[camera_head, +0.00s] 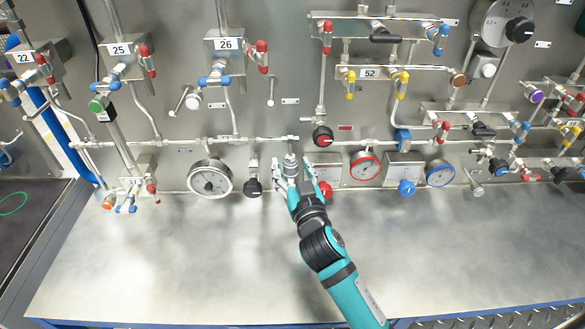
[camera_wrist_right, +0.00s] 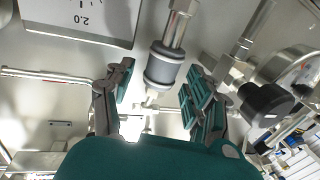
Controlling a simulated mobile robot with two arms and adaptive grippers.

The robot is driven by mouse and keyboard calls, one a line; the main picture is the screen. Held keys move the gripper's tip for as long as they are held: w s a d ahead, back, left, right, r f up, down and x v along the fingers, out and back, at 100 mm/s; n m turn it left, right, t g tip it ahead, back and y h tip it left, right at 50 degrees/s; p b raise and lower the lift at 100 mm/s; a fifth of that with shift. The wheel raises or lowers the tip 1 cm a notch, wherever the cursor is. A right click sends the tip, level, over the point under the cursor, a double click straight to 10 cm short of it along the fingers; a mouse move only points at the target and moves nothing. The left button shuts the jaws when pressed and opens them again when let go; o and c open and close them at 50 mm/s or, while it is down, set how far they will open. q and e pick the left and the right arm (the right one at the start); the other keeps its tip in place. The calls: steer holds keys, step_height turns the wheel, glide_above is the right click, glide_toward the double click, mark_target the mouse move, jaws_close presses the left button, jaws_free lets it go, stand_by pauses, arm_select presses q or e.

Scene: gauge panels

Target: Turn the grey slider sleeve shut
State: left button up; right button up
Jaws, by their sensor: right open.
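The grey slider sleeve (camera_wrist_right: 164,68) is a ribbed grey cylinder on a thin metal pipe. It also shows small at the panel in the head view (camera_head: 290,160), partly hidden by my gripper. My right gripper (camera_wrist_right: 158,92) is open, one finger on each side of the sleeve and pipe in the wrist view, with visible gaps and no clear contact. In the head view the right gripper (camera_head: 293,173) reaches up to the panel from the lower right. The left gripper is not in view.
A black knob (camera_head: 252,187) and a white gauge (camera_head: 210,178) sit left of the gripper. A red knob (camera_head: 323,190) and a red-rimmed gauge (camera_head: 364,167) are close on its right. Pipes run just above. The metal shelf (camera_head: 190,260) below is clear.

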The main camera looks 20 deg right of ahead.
steer(key=c, duration=1)
jaws_close()
steer(key=shift+f, duration=0.15)
step_height(320, 180, down, 3)
steer(key=b, duration=0.2)
steer(key=shift+f+b, duration=0.15)
steer(key=shift+b, duration=0.25)
steer(key=o, duration=0.7)
jaws_free()
steer(key=o, duration=0.3)
